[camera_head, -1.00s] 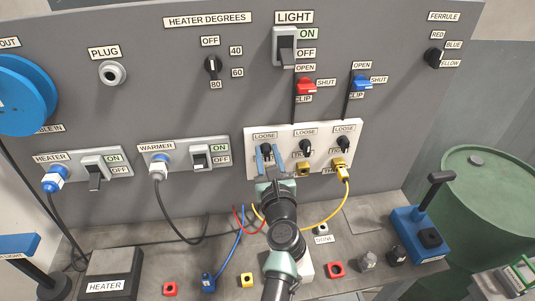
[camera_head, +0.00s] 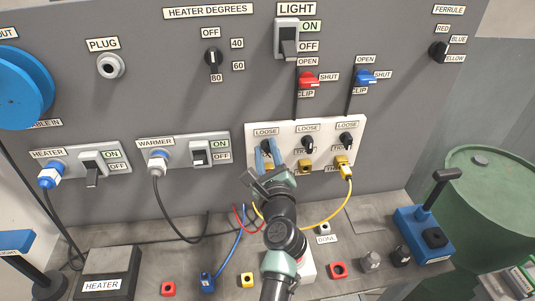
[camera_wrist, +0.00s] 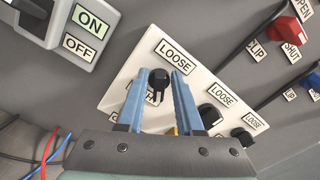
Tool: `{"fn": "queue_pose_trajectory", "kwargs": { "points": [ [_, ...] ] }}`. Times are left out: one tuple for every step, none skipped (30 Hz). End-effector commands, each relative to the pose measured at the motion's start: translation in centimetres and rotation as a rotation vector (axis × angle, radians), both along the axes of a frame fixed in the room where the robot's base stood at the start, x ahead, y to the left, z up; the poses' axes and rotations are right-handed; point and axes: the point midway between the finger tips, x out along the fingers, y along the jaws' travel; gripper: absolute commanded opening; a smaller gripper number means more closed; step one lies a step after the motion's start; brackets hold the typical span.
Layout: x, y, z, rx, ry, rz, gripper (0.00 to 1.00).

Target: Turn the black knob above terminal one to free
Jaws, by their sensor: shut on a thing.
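A white panel (camera_head: 256,132) on the grey wall carries three black knobs in a row, each under a LOOSE label. The leftmost black knob (camera_wrist: 158,80) is between the two blue fingers of my gripper (camera_wrist: 160,90). My gripper is shut on this knob, and its fingers also show in the head view (camera_head: 266,156). The LOOSE label (camera_wrist: 174,55) is clear above the knob. The lower label is partly hidden by the fingers. The terminal under this knob is mostly hidden by my gripper.
The middle knob (camera_head: 308,143) and right knob (camera_head: 346,140) sit close to the right of my gripper. A yellow cable (camera_head: 335,215) hangs from the right terminal. The warmer switch (camera_head: 199,153) is to the left. Red (camera_head: 308,79) and blue (camera_head: 366,76) clip levers are above.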

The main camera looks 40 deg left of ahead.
Motion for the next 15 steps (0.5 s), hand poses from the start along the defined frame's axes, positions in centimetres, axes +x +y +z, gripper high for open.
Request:
{"fn": "queue_pose_trajectory", "kwargs": {
  "points": [
    [-0.05, 0.0, -0.38, -0.032, -0.035, 0.0, 0.0],
    [-0.07, 0.02, -0.42, -0.05, -0.056, 0.0, 0.0],
    [-0.09, 0.04, -0.45, -0.074, -0.084, 0.0, 0.0],
    [-0.1, 0.05, -0.47, -0.093, -0.107, 0.0, 0.0],
    [-0.11, 0.06, -0.48, -0.111, -0.128, 0.0, 0.0],
    [-0.13, 0.08, -0.51, -0.136, -0.157, 0.0, 0.0],
    [-0.15, 0.09, -0.55, -0.155, -0.179, 0.0, 0.0],
    [-0.16, 0.1, -0.59, -0.173, -0.201, 0.0, 0.0],
    [-0.2, 0.13, -0.64, -0.198, -0.23, 0.0, 0.0],
    [-0.2, 0.13, -0.67, -0.217, -0.252, 0.0, 0.0],
    [-0.22, 0.14, -0.7, -0.235, -0.273, 0.0, 0.0],
    [-0.23, 0.16, -0.72, -0.26, -0.303, 0.0, 0.0],
    [-0.24, 0.17, -0.74, -0.278, -0.324, -0.001, 0.0],
    [-0.25, 0.17, -0.78, -0.296, -0.346, -0.001, 0.0],
    [-0.26, 0.18, -0.85, -0.322, -0.375, -0.001, 0.0]
  ]
}}
